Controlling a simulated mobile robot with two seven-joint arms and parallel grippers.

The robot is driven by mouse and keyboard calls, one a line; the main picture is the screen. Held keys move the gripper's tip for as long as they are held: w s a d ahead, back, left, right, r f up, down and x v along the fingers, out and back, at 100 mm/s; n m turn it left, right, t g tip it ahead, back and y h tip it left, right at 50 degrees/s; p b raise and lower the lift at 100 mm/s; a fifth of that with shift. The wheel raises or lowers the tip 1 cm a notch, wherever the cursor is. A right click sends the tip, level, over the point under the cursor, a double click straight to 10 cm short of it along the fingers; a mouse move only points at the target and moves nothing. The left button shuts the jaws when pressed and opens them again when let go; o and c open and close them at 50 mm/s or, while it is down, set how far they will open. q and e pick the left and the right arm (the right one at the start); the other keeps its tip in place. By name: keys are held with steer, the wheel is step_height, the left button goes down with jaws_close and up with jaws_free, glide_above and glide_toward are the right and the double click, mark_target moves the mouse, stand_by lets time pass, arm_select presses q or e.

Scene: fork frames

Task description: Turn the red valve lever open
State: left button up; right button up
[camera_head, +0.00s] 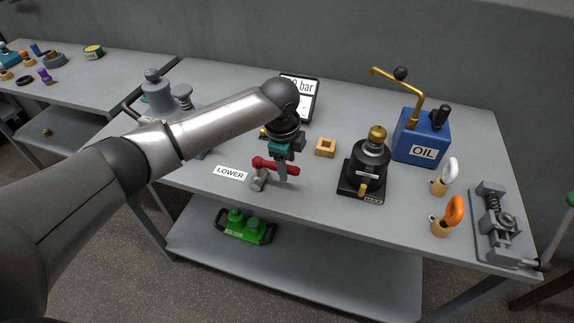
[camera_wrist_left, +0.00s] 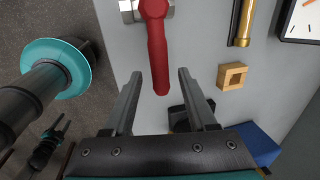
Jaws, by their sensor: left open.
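In the left wrist view the lever (camera_wrist_left: 155,40) runs from the valve body (camera_wrist_left: 127,10) at the top down toward my gripper. My left gripper (camera_head: 283,173) is over the lever's free end, pointing down. In the wrist view the left gripper (camera_wrist_left: 160,73) is open, its fingers apart on either side of the lever's end. A gap shows on both sides; whether their heights match is hard to tell.
A wooden block (camera_head: 325,147) with a square hole, a black pump (camera_head: 368,170) and a blue oil can (camera_head: 421,138) stand right of the lever. A pressure display (camera_head: 307,104) stands behind.

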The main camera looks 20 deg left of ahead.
arm_select(q)
steer(key=shift+f, duration=0.25)
jaws_close()
stand_by(0.3)
stand_by(0.9)
